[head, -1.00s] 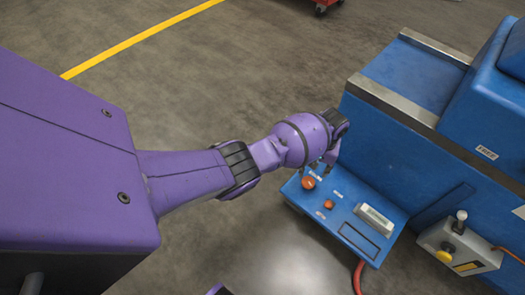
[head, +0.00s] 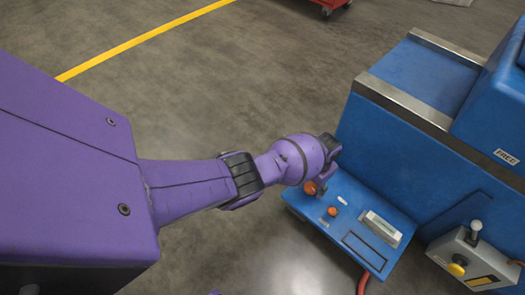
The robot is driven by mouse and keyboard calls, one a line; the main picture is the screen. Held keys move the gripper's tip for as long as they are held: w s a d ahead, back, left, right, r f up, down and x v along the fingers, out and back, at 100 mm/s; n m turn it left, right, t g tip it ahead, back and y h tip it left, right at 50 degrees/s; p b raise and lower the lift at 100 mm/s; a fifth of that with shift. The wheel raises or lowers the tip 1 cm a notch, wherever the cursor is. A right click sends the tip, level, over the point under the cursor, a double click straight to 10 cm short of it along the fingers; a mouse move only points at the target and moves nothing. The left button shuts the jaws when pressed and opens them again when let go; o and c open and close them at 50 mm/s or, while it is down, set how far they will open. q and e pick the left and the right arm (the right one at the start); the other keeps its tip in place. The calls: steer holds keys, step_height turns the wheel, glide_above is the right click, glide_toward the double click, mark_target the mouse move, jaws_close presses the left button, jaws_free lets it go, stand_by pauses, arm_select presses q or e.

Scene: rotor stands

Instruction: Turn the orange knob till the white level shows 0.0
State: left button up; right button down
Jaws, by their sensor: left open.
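The blue panel (head: 318,219) carries a larger orange knob (head: 310,188) and a smaller orange knob (head: 332,211). A white level (head: 381,228) with a grey display lies on the panel's right part; its reading is too small to make out. My left gripper (head: 319,184) points down at the larger knob and is open. One finger shows just right of this knob; the hand hides part of the fingers, so I cannot tell whether they touch it.
A tall blue machine (head: 405,150) with metal rails stands right behind the panel. A grey box (head: 474,262) with a yellow button and a lever is at lower right. A red hose leaves the panel's front. The floor left of the panel is clear.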

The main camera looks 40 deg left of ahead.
arm_select(q)
steer(key=shift+w, duration=0.25)
steer(key=shift+d, duration=0.1)
steer(key=c, duration=1.1)
steer(key=shift+o, duration=0.2)
steer(key=shift+s+m, duration=0.1)
steer(key=shift+m, duration=0.7)
steer(key=shift+s+m, duration=0.1)
steer(key=shift+m, duration=0.3)
arm_select(e)
steer(key=shift+s, duration=0.1)
arm_select(q)
steer(key=o, duration=1)
steer(key=shift+d, duration=0.1)
steer(key=shift+c, duration=0.2)
steer(key=shift+o, duration=0.5)
arm_select(e)
steer(key=shift+w+r, duration=0.2)
steer(key=shift+w, duration=0.05)
steer(key=shift+w+d, duration=0.1)
arm_select(q)
steer(key=shift+r, duration=0.15)
arm_select(e)
steer(key=shift+f, duration=0.1)
